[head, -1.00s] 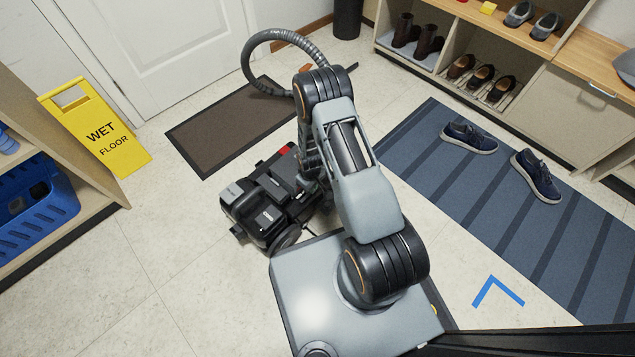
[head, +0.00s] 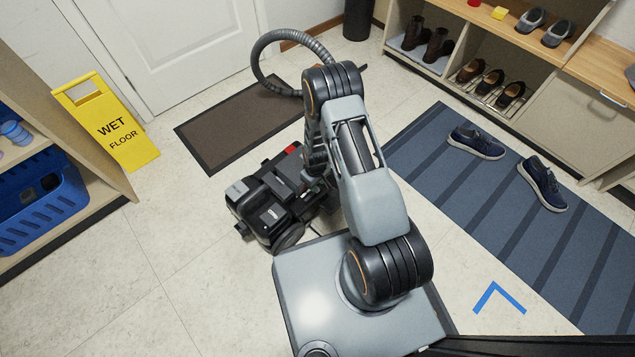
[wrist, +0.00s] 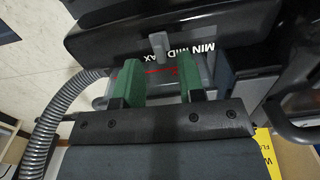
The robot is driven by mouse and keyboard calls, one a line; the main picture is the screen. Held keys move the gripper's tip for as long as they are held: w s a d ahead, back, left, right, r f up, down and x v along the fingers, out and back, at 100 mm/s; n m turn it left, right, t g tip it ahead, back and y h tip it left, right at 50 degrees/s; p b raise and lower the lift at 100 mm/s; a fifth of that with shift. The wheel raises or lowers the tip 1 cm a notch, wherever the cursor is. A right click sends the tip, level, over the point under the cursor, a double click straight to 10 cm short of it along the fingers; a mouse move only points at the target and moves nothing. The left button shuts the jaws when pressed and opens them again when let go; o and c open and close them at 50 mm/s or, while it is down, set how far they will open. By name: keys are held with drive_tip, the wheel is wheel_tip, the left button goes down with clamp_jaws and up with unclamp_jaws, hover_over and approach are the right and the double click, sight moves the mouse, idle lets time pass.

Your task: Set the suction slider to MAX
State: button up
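The vacuum cleaner (head: 268,212) is black and grey with a red part, on the tiled floor left of my arm in the head view. In the wrist view its dark body fills the top, with white MIN, MID and partly hidden MAX lettering (wrist: 196,50). A small grey slider knob (wrist: 158,43) stands near the lettering. I cannot tell which mark it lines up with. My gripper (wrist: 158,75) has two green fingers, spread apart and empty. The knob is just beyond the gap between them, not clasped. The arm hides my gripper in the head view.
A ribbed grey hose (wrist: 62,112) runs down the left in the wrist view. A yellow wet-floor sign (head: 108,125) and a shelf with a blue basket (head: 45,205) stand at left. Shoes (head: 541,183) lie on the striped rug (head: 440,150). A brown mat (head: 235,125) lies behind.

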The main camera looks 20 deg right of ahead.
wheel_tip(320, 180, up, 12)
drive_tip(key=p, duration=0.4)
drive_tip(key=shift+f, duration=0.15)
drive_tip(key=shift+w, duration=0.1)
